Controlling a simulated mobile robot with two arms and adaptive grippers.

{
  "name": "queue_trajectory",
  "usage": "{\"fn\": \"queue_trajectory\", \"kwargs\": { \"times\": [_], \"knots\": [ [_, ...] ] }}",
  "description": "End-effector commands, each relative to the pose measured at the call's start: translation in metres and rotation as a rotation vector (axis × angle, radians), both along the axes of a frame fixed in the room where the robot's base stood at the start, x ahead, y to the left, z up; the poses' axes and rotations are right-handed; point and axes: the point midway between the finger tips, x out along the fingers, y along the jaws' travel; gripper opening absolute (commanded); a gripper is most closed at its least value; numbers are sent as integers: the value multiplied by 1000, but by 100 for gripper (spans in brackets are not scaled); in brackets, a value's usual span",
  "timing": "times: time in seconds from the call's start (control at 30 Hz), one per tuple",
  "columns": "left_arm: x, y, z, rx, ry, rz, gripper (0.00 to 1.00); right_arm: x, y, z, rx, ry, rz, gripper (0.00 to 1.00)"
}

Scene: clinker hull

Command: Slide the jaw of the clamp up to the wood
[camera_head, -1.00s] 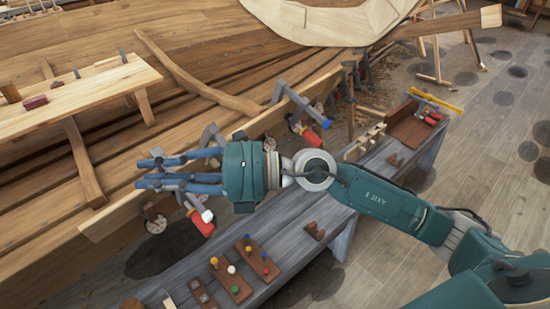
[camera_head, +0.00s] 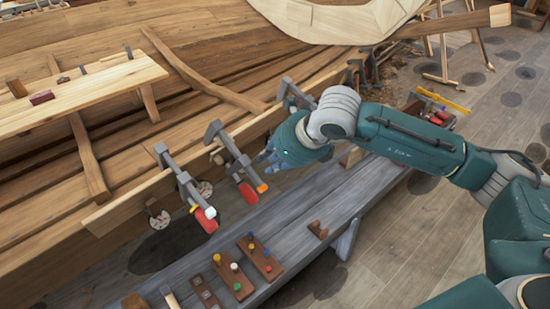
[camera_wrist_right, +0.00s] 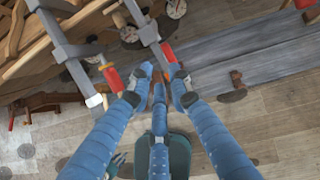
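Several grey bar clamps with red handles grip the long plank at the hull's edge. The left clamp (camera_head: 183,178) has a white handle end. The middle clamp (camera_head: 228,148) has an orange handle end. A third clamp (camera_head: 291,92) is partly hidden by my right arm. My right gripper (camera_head: 268,157) is just right of the middle clamp's handle, its fingers mostly hidden by the hand. In the wrist view, its blue fingers (camera_wrist_right: 161,80) are spread, close to the middle clamp's red handle (camera_wrist_right: 168,52); contact cannot be told. My left gripper is out of view.
A grey bench (camera_head: 290,204) runs below the clamps, with peg boards (camera_head: 232,274) and a small brown block (camera_head: 318,230) on it. A plank table (camera_head: 75,98) stands at upper left. The wooden floor (camera_head: 390,255) at right is open.

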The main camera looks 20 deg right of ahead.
Motion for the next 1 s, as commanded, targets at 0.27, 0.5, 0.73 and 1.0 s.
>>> {"fn": "queue_trajectory", "kwargs": {
  "times": [0.27, 0.5, 0.73, 1.0],
  "knots": [
    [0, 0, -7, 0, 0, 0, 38, 18, 9, -29, 1, 0, 1, 19],
    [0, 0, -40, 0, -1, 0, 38, 34, 18, -57, 2, -2, 2, 19],
    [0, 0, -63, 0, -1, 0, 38, 47, 24, -75, 1, -2, 1, 19],
    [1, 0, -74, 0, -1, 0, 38, 55, 27, -87, -2, 4, 0, 19]
  ]
}}
